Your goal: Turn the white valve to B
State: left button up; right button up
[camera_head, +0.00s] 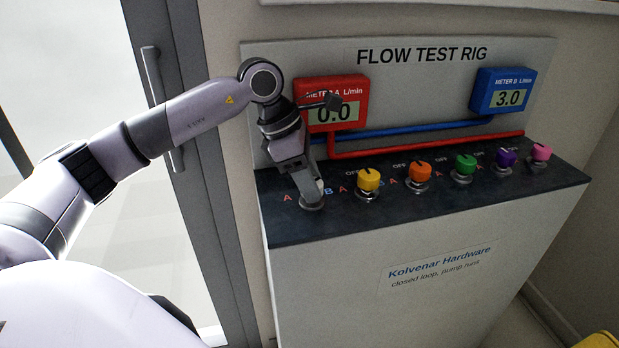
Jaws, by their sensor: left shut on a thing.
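My left gripper (308,190) reaches down onto the leftmost valve of the flow test rig and is shut on its knob. Only a small pale part of the white valve (320,186) shows beside the fingers, above its metal base (312,205). The fingers hide which way the knob points. A red A shows left of it and a blue B right of it. The red meter A (352,112) reads 0.0, partly covered by my wrist. The blue meter B (506,98) reads 3.0. My right gripper is not in view.
The yellow one is close to my fingers. Red and blue pipes run behind.

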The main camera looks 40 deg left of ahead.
pick_arm(q)
jog(key=shift+r, duration=0.1)
jog(key=o, duration=1)
jog(key=shift+o, duration=0.2)
jog(key=v, duration=0.7)
